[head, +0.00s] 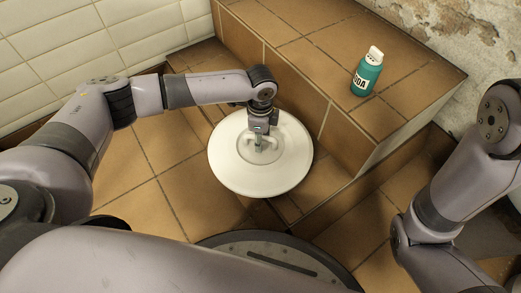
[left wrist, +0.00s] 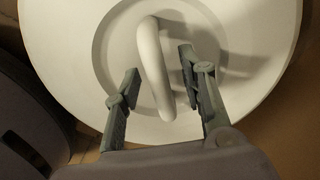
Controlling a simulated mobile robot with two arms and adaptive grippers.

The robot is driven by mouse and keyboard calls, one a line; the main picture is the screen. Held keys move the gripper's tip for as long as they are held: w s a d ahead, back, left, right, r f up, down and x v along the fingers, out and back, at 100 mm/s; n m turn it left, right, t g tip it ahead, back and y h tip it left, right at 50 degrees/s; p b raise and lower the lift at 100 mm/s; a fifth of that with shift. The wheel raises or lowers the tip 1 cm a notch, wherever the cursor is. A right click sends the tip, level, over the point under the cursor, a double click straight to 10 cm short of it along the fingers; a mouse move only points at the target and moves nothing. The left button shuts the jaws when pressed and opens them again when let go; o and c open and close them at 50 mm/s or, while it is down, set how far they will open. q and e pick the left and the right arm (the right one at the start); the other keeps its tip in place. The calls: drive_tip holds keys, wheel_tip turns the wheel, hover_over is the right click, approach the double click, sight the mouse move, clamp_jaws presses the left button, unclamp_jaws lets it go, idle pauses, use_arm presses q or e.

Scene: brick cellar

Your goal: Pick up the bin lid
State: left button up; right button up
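The bin lid (head: 227,172) is a round white disc seen from above, at the middle of the head view. It also fills most of the left wrist view (left wrist: 62,38). Its white loop handle (left wrist: 151,68) stands up from the centre. My left gripper (head: 261,146) is over the lid's centre, pointing down. In the left wrist view its two fingers (left wrist: 160,64) are apart, one on each side of the handle, with gaps visible between fingers and handle. My right arm is at the right of the head view, but its gripper is out of view.
A raised tiled ledge (head: 310,75) runs behind and to the right of the lid. A teal bottle (head: 367,77) with a white cap stands on it. A white tiled wall (head: 60,45) is at the left. The brown tiled floor (head: 160,190) left of the lid is clear.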

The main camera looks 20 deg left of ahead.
use_arm(q)
drive_tip(key=shift+c, duration=0.4)
clamp_jaws()
idle(0.6)
